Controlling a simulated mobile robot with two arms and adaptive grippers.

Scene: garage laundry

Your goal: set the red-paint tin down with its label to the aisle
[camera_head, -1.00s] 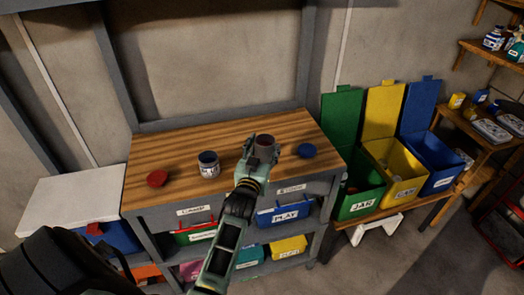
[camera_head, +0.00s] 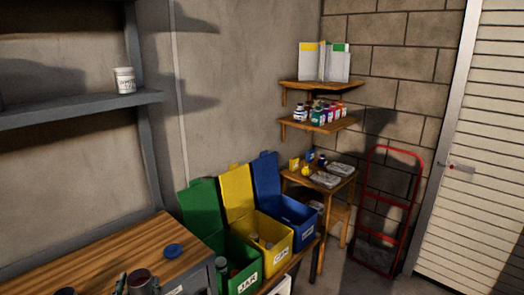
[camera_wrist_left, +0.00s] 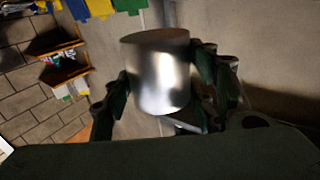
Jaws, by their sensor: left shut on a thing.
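The tin (camera_head: 139,279), with a dark red top, is in my left gripper (camera_head: 139,288) at the bottom of the head view, over the workbench (camera_head: 95,258). In the left wrist view the tin (camera_wrist_left: 157,75) is a bare, shiny metal cylinder between the gripper's fingers (camera_wrist_left: 157,85). No label shows on the side facing that camera. Most of the tin's side is cut off in the head view, so I cannot tell whether it touches the bench. My right gripper is out of view.
A blue lid (camera_head: 173,250) lies on the bench, and part of another tin (camera_head: 66,291) shows at the bottom edge. A white tin (camera_head: 124,80) stands on the grey shelf (camera_head: 80,107). Green (camera_head: 242,275), yellow (camera_head: 277,240) and blue (camera_head: 305,220) bins stand right of the bench.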

